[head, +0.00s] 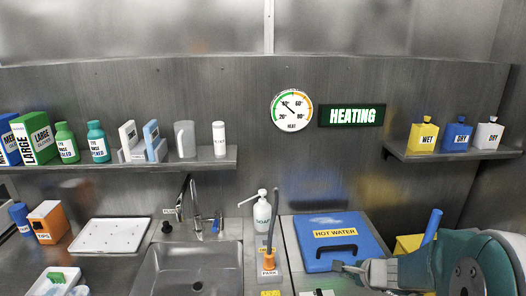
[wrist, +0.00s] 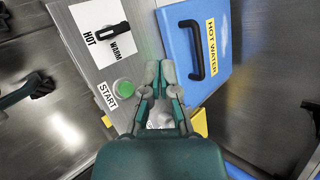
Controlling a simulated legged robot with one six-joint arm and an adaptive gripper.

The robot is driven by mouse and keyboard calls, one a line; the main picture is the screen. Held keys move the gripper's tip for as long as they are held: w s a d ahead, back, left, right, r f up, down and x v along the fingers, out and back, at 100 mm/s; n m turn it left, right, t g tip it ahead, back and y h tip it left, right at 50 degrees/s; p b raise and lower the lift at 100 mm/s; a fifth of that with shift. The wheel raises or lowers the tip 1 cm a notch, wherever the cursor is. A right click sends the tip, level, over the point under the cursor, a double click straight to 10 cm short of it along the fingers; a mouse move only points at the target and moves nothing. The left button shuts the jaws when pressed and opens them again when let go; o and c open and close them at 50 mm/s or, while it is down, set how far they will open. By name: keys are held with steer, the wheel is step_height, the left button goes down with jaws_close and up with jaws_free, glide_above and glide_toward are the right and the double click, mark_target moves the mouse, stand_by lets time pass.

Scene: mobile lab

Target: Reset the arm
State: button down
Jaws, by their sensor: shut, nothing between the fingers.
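My gripper (wrist: 160,75) shows in the wrist view with its grey fingers together and nothing between them. It is over a metal panel, between the green START button (wrist: 124,88) and the blue hot water lid (wrist: 187,42). In the head view, my arm reaches in from the lower right, and my gripper (head: 347,267) is just in front of the blue HOT WATER box (head: 313,259). I cannot tell whether the fingertips touch the panel.
A black HOT/WARM switch (wrist: 113,33) is on the panel. A sink (head: 187,272), a soap bottle (head: 262,213) and an orange PARK holder (head: 269,259) are to the left. Shelves hold boxes and bottles. A HEATING sign (head: 352,116) and round gauge (head: 292,109) are on the wall.

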steer(key=s+a+r+n+g, duration=0.3)
steer(key=s+a+r+n, duration=0.6)
steer(key=s+a+n, duration=0.15)
steer(key=s+d+r+n+h, duration=0.1)
steer(key=s+r+n+h, duration=0.1)
steer(key=s+n, duration=0.2)
steer(key=s+d+r+n+h, duration=0.1)
steer(key=s+n, duration=0.3)
steer(key=s, duration=0.4)
steer(key=shift+s+d+r+h, duration=0.3)
steer(key=shift+s+r+h, duration=0.1)
steer(key=shift+r+h, duration=0.1)
stand_by(5.2)
